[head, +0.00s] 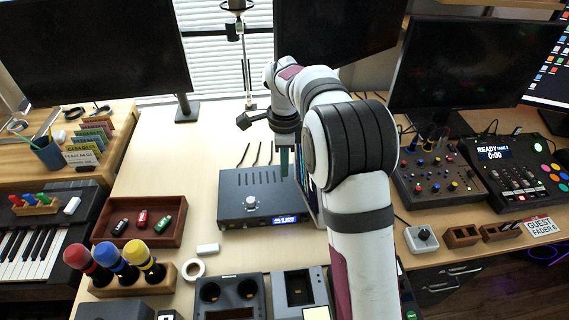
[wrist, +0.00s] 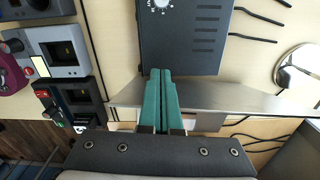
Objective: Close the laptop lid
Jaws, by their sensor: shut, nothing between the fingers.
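The laptop (head: 309,190) is mostly hidden behind my arm in the head view. A narrow strip of its raised lid and lit screen shows just right of the grey audio box. In the wrist view a silver panel (wrist: 235,97), which looks like the lid seen nearly edge-on, runs across behind my fingers. My gripper (head: 285,165) points down at the lid's left side, above the right end of the box. Its teal fingers (wrist: 160,73) are shut together and empty. I cannot tell whether they touch the lid.
The grey audio box (head: 252,198) stands close left of the lid. A red tray (head: 140,222) with small cars, a rack of coloured-top bottles (head: 131,277) and dock units (head: 228,296) are nearer. Mixers (head: 440,175) stand right.

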